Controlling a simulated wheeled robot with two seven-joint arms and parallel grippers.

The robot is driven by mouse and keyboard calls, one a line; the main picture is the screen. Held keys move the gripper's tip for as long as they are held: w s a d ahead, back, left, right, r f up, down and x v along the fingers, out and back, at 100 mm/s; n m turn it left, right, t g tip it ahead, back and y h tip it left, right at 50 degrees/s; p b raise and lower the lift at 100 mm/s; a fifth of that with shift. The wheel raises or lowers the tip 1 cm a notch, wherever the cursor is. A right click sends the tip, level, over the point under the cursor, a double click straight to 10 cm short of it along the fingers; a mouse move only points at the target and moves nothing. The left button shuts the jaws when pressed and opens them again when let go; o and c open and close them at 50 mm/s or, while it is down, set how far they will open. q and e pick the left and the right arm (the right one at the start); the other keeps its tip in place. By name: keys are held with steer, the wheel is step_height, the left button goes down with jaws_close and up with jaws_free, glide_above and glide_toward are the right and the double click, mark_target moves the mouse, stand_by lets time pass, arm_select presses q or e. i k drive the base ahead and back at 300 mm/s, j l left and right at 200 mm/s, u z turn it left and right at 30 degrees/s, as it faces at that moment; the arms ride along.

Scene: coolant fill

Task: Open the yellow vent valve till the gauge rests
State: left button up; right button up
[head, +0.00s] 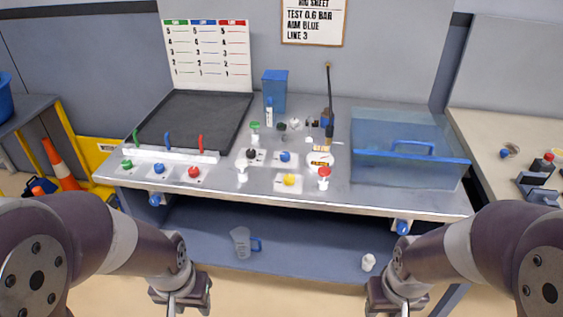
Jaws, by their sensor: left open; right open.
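The yellow vent valve (289,180) is a small yellow knob on a pale plate near the front edge of the bench, around its middle. A round white gauge (320,158) stands just behind and right of it; its needle is too small to read. My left gripper (185,306) is open and empty, low in front of the bench at left. My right gripper (390,308) is open and empty, low in front of the bench at right. Both are well apart from the valve, and their fingertips are partly cut off by the lower edge.
A red-topped fitting (324,172) stands close right of the yellow knob. Blue (285,156) and black (250,154) knobs sit behind it. A clear blue tank (410,160) fills the bench's right. A black tray (190,122) lies left. A jug (243,242) stands on the lower shelf.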

mark_target(290, 178)
steer(key=i+l+z, duration=0.1)
steer(key=i, duration=0.45)
steer(key=i+l, duration=0.2)
steer(key=i, duration=0.4)
steer(key=l+z, duration=0.05)
